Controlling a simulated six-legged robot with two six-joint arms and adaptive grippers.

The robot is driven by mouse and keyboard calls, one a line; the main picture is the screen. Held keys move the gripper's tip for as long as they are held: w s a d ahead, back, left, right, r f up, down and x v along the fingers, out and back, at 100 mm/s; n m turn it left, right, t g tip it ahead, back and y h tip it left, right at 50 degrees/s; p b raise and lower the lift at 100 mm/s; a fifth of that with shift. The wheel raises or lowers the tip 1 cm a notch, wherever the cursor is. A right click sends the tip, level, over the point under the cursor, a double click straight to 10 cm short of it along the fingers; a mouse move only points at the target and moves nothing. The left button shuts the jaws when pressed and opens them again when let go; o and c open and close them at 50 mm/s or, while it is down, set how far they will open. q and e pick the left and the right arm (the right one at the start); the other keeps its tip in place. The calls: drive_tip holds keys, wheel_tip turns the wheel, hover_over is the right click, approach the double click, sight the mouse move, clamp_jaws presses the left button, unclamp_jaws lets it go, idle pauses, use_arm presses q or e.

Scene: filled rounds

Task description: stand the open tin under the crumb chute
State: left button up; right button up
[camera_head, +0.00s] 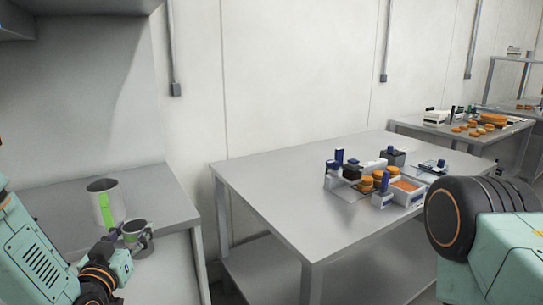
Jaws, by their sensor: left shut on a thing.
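My left gripper (121,240) is at the lower left, shut on a small grey tin (143,240) with an open, dark top. The gripper's fingers are small and partly hidden, and the tin looks roughly upright. A taller grey cylinder with a green stripe (104,201) stands just behind it on the left counter. I cannot tell whether the held tin touches the counter. I cannot pick out a crumb chute for certain. My right gripper is out of view; only part of my right arm shows at the right edge.
The left grey counter (168,196) is clear near its right end. Past a gap, a metal table (275,190) has its left half bare. On it are blue-and-white devices (340,160), orange rounds (367,182) and a white tray (399,199). Another laden table (412,125) stands behind.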

use_arm(q)
drive_tip(key=s+d+f+m+g+h+b, duration=0.1)
drive_tip(key=s+d+f+m+h, duration=0.2)
drive_tip(key=s+d, duration=0.3)
drive_tip(key=s+d+f+m+g+h+b, duration=0.1)
drive_tip(key=s+d+f+m+h, duration=0.2)
drive_tip(key=s, duration=0.7)
drive_tip(key=d+f+h, duration=0.2)
drive_tip(key=d+h, duration=0.1)
drive_tip(key=shift+s+d+f, duration=0.25)
drive_tip(key=shift+s+d, duration=0.05)
drive_tip(key=shift+s, duration=0.05)
drive_tip(key=shift+a, duration=0.15)
